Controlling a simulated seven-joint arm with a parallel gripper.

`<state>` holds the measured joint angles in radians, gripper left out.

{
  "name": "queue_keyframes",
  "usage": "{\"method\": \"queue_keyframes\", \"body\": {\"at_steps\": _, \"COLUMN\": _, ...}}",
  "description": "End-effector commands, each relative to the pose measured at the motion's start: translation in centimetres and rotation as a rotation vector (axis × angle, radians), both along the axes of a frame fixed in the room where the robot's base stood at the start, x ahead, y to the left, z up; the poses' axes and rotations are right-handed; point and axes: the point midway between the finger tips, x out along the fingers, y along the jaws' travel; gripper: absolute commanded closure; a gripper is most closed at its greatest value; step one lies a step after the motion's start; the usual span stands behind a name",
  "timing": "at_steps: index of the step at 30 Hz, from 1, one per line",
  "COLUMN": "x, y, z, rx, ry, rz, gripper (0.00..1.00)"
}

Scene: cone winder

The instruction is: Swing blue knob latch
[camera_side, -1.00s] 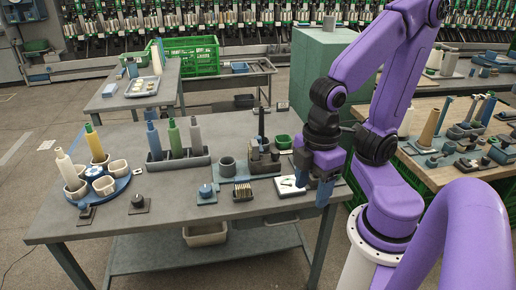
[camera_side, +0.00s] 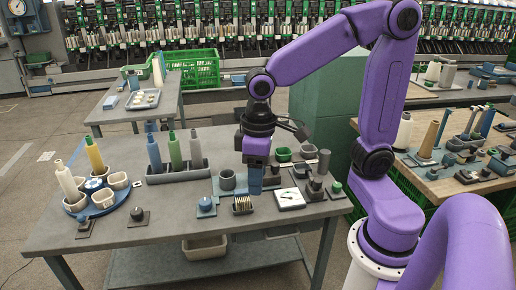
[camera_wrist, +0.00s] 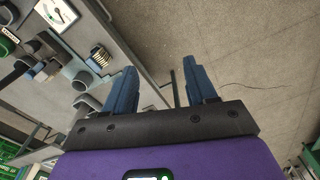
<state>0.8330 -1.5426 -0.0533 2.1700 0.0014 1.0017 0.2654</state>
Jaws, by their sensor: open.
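Near my gripper are a ribbed block (camera_side: 242,205), a white dial plate (camera_side: 290,198), a grey cup (camera_side: 227,180) and dark upright posts (camera_side: 318,170). A bobbin rack (camera_side: 178,173) and a blue turntable (camera_side: 104,204) stand farther left.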

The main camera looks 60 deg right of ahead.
Motion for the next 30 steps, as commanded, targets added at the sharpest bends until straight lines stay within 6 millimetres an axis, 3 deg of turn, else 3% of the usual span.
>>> {"method": "queue_keyframes", "body": {"at_steps": 3, "x": 4.8, "y": -1.1, "z": 0.4, "rx": -0.001, "ry": 0.005, "rz": -0.227, "gripper": 0.44}}
{"method": "queue_keyframes", "body": {"at_steps": 8, "x": 10.8, "y": -4.0, "z": 0.7, "rx": -0.001, "ry": 0.008, "rz": -0.526, "gripper": 0.44}}
{"method": "queue_keyframes", "body": {"at_steps": 14, "x": 17.4, "y": -9.9, "z": 0.6, "rx": 0.0, "ry": 0.014, "rz": -0.901, "gripper": 0.44}}
{"method": "queue_keyframes", "body": {"at_steps": 18, "x": 21.0, "y": -15.3, "z": 0.2, "rx": 0.0, "ry": 0.017, "rz": -1.163, "gripper": 0.44}}
{"method": "queue_keyframes", "body": {"at_steps": 24, "x": 24.2, "y": -24.4, "z": -0.8, "rx": 0.003, "ry": 0.022, "rz": -1.536, "gripper": 0.44}}
{"method": "queue_keyframes", "body": {"at_steps": 30, "x": 24.7, "y": -32.9, "z": -2.0, "rx": 0.005, "ry": 0.026, "rz": -1.849, "gripper": 0.44}}
